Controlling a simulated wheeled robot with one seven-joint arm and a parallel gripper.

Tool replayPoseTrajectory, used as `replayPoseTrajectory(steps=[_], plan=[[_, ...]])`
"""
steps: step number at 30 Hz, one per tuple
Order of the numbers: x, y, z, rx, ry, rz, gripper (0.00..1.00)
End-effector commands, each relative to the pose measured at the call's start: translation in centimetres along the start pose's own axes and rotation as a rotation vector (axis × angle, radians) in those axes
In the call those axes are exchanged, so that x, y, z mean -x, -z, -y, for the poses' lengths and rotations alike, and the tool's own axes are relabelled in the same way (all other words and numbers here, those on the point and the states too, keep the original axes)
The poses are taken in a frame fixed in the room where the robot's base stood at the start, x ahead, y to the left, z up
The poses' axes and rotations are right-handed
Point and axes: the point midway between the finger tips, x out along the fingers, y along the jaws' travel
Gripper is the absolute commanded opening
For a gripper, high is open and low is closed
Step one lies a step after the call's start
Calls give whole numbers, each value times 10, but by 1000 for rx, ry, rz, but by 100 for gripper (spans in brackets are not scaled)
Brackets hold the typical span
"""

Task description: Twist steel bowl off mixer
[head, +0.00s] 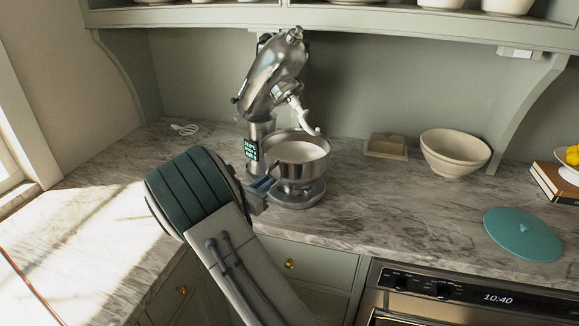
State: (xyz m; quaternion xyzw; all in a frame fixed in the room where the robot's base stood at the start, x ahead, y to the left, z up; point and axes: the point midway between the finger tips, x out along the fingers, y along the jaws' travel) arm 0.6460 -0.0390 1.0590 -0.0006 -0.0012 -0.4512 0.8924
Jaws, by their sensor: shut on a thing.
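The stand mixer (272,75) stands on the marble counter with its silver head tilted up. A white hook-like attachment (301,114) hangs from the head. The steel bowl (292,171) sits upright on the mixer's base (299,197), with a pale content or inner surface showing inside. My gripper (264,184) is at the bowl's left front side and is shut on it, seemingly at a handle or the side wall. My arm hides part of the contact, so the exact grip point cannot be made out.
A beige bowl (454,160) and a small square dish (386,146) stand right of the mixer. A teal lid (522,235) lies at the right, near books (554,184) and a fruit plate. A white cable (185,129) lies back left. Shelves overhang above. The counter's front middle is clear.

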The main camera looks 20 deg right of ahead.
Motion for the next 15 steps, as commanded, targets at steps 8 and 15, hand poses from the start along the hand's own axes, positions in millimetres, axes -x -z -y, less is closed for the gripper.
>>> replayPoseTrajectory(steps=[8,15], plan=[[-1,-1,4,-1,-17,7,0],[-1,-1,12,-2,-70,8,0]])
